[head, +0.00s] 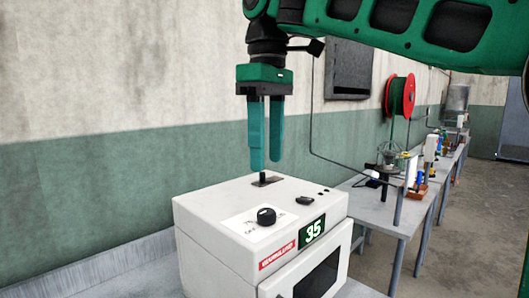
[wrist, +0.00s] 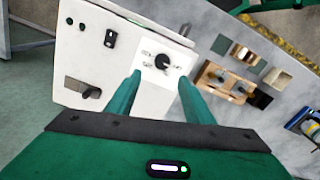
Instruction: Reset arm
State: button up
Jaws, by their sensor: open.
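My gripper (head: 267,168) points down over the back of the top of a white box-shaped appliance (head: 215,208). Its two green fingers are apart, with nothing seen between them. In the wrist view my gripper (wrist: 158,85) shows its fingers reaching toward the appliance's top (wrist: 130,65), on either side of a black dial (wrist: 162,61). In the head view the dial (head: 266,216) sits on a white label. A small dark lever in a slot (head: 264,180) stands just below the fingertips; I cannot tell whether they touch it.
A wall stands close behind. In the wrist view a wooden holder (wrist: 222,82) lies on the grey surface beside the appliance.

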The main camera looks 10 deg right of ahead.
jog(key=d+f+m, duration=0.1)
jog(key=d+f, duration=0.1)
jog(key=d, duration=0.1)
jog(key=d+f+m, duration=0.1)
jog(key=d+f, duration=0.1)
jog(key=d, duration=0.1)
jog(key=d+f+m, duration=0.1)
jog(key=d+f, duration=0.1)
jog(key=d, duration=0.1)
jog(key=shift+w+d+f+m, duration=0.1)
jog(key=shift+d+f+m, duration=0.1)
jog(key=shift+f+m, duration=0.2)
jog(key=s+d+f+m, duration=0.5)
jog(key=d+f, duration=0.5)
jog(key=d, duration=0.1)
jog(key=s+d+f+m, duration=0.3)
jog(key=s+d+f, duration=0.1)
jog(key=s+f, duration=0.4)
jog(key=s+d+f+m, duration=0.4)
jog(key=s+d+f, duration=0.1)
jog(key=s+f, duration=0.3)
jog(key=shift+f+m, duration=0.3)
jog(key=shift+f, duration=0.05)
jog(key=shift+w+f, duration=0.2)
jog(key=shift+w, duration=0.35)
